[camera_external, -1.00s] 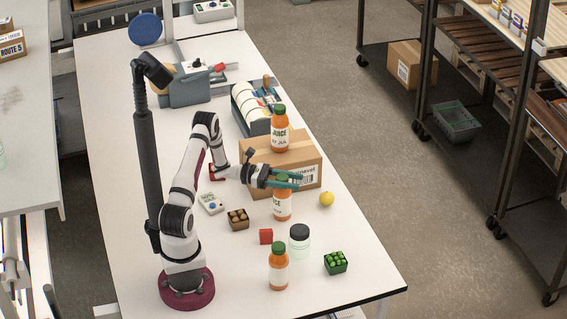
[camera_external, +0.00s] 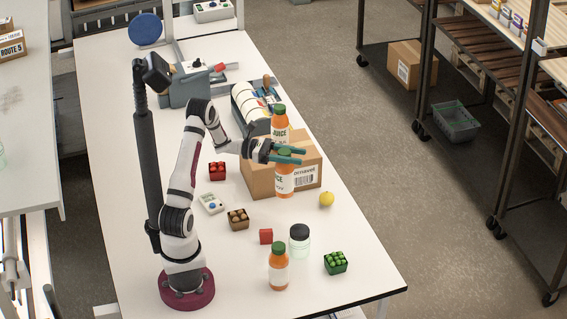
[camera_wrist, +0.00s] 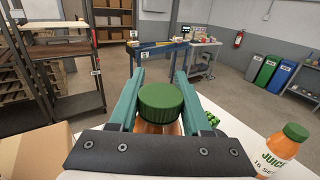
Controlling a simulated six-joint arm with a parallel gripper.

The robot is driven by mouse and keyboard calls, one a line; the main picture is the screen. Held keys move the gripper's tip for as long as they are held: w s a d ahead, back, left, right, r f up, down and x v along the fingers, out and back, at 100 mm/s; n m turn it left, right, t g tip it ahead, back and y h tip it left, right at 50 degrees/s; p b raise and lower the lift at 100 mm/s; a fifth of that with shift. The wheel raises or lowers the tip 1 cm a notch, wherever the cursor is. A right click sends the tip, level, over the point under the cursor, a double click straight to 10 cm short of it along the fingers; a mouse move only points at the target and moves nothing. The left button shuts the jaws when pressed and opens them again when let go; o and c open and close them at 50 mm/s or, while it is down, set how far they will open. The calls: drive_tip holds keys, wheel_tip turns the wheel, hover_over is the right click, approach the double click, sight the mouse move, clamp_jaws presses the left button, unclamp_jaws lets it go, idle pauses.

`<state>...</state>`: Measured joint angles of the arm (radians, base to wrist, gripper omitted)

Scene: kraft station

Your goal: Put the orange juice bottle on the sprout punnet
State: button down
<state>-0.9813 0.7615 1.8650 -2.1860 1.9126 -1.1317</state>
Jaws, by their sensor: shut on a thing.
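My gripper (camera_external: 288,154) is shut on an orange juice bottle (camera_external: 284,181) with a green cap, held upright in front of the cardboard box. In the wrist view, the cap (camera_wrist: 161,101) sits between the two teal fingers. The sprout punnet (camera_external: 335,262), a small dark green tray of round green sprouts, stands near the table's front right. Another juice bottle (camera_external: 278,267) stands near the front, and a third (camera_external: 280,123) stands at the box.
A brown punnet (camera_external: 238,219), a red punnet (camera_external: 217,171) and a white device (camera_external: 211,203) are nearer my arm. The cardboard box (camera_external: 262,180) is close behind.

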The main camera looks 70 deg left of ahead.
drive_tip(key=w+d+r+m+g+h, duration=0.2)
drive_tip(key=d, duration=0.8)
drive_tip(key=w+d+r+m+g+h, duration=0.1)
drive_tip(key=d+m+g+h, duration=0.1)
drive_tip(key=d, duration=0.8)
drive_tip(key=s+d+r+m+g+h, duration=0.1)
drive_tip(key=s+d+g, duration=0.1)
drive_tip(key=d, duration=0.6)
drive_tip(key=s+d+r+m+g+h, duration=0.1)
drive_tip(key=s+d+m+g+h, duration=0.15)
drive_tip(key=d, duration=0.55)
drive_tip(key=w+a+f, duration=0.7)
drive_tip(key=a+f, duration=0.1)
drive_tip(key=f, duration=0.2)
drive_tip(key=shift+f+n+y, duration=0.25)
drive_tip(key=shift+n+y, duration=0.1)
drive_tip(key=shift+y, duration=0.1)
drive_tip(key=shift+w, duration=0.1)
drive_tip(key=shift+c, duration=1.8)
unclamp_jaws()
drive_tip(key=shift+f, duration=0.1)
